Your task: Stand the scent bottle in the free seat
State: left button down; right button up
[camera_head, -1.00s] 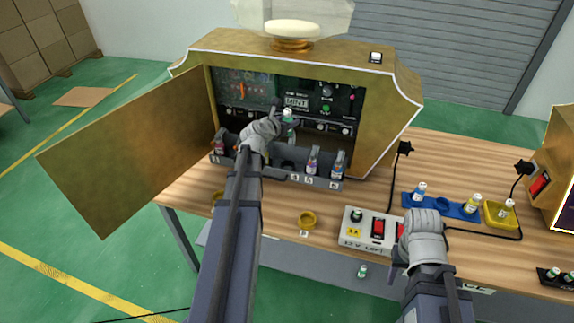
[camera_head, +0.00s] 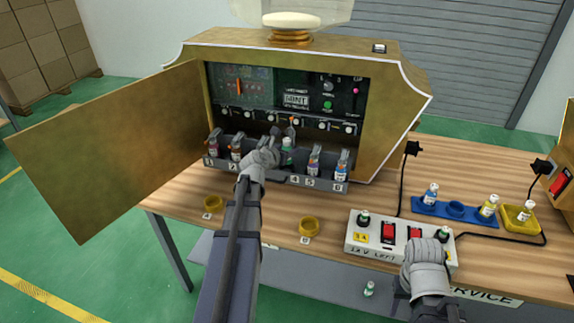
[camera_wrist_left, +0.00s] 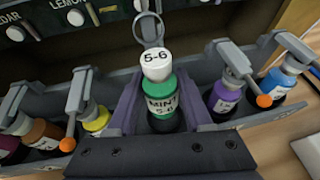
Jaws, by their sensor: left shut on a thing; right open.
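The green MINT bottle with a white "5-6" cap (camera_wrist_left: 160,95) is upright between the fingers of my left gripper (camera_wrist_left: 160,112), which is shut on it. In the head view the bottle (camera_head: 287,155) is in line with the rack (camera_head: 318,184), at the spot by label 4. Its base is hidden, so I cannot tell whether it touches the seat floor. A raised grey clamp lever (camera_wrist_left: 148,30) stands right behind the cap. My right gripper (camera_head: 427,246) is open and empty near the power strip.
A yellow-labelled bottle (camera_wrist_left: 96,119) stands left of the held one, a purple bottle (camera_wrist_left: 224,97) and a blue bottle (camera_wrist_left: 278,82) right. The cabinet door (camera_head: 110,145) hangs open at left. The switch box (camera_head: 398,240) and blue tray (camera_head: 456,211) are at right.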

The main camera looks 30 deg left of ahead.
pick_arm(q)
jog(key=shift+f+b, duration=2.15)
jog(key=shift+f, duration=0.05)
jog(key=shift+f, duration=0.1)
jog(key=shift+f, duration=0.15)
jog(key=shift+c, duration=1.5)
grip_release()
jog(key=shift+r, duration=0.25)
jog(key=a+p+v, duration=0.1)
jog(key=p+v, duration=0.3)
jog(key=v, duration=0.8)
jog(key=shift+d+p, duration=0.3)
jog(key=shift+d, duration=0.1)
